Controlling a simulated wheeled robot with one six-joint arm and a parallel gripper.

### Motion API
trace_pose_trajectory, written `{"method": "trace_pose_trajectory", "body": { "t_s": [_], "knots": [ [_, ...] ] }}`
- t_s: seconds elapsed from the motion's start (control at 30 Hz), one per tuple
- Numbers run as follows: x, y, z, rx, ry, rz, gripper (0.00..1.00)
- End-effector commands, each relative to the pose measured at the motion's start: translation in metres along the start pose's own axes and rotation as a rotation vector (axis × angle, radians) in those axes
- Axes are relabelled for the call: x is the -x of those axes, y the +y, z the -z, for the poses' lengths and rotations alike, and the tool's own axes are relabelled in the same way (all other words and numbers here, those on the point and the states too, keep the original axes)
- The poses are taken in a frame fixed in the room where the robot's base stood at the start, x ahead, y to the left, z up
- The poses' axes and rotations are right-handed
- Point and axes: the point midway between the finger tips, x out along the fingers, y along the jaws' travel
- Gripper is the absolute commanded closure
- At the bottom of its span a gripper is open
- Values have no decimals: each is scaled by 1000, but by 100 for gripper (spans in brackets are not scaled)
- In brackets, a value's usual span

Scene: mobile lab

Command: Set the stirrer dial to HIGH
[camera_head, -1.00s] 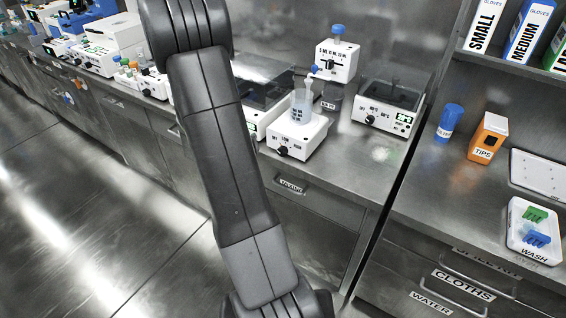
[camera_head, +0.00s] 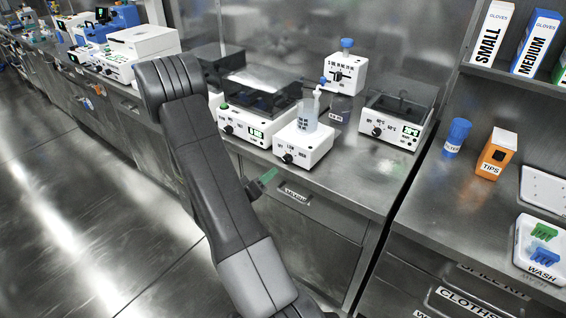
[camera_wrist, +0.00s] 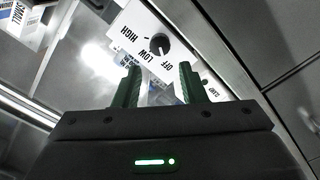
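The stirrer (camera_head: 312,150) is a white box on the counter with a clear beaker (camera_head: 307,114) on top. Its black dial (camera_head: 287,158) is on the front face, and the dial also shows in the wrist view (camera_wrist: 160,45) with OFF, LOW and HIGH printed beside it. I cannot tell clearly which label the dial points to. My gripper (camera_wrist: 158,80) is open and empty, its two green fingers apart below the dial in the wrist picture and not touching it. In the head view, a green finger (camera_head: 264,178) shows in front of the counter; my arm hides most of the gripper.
A drawer handle (camera_head: 297,196) sits below the stirrer. An orange tips box (camera_head: 496,155) and a wash tray (camera_head: 538,270) are farther right. The floor at left is clear.

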Motion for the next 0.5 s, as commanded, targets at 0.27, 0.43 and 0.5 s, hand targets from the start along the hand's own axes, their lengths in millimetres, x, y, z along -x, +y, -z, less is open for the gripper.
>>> {"method": "trace_pose_trajectory", "body": {
  "t_s": [0.27, 0.43, 0.5],
  "knots": [
    [-54, 1, 0, -2, -2, -2, 62],
    [-76, 1, 0, -1, -1, -1, 62],
    [-81, 0, 0, 0, -1, 1, 62]
  ]
}}
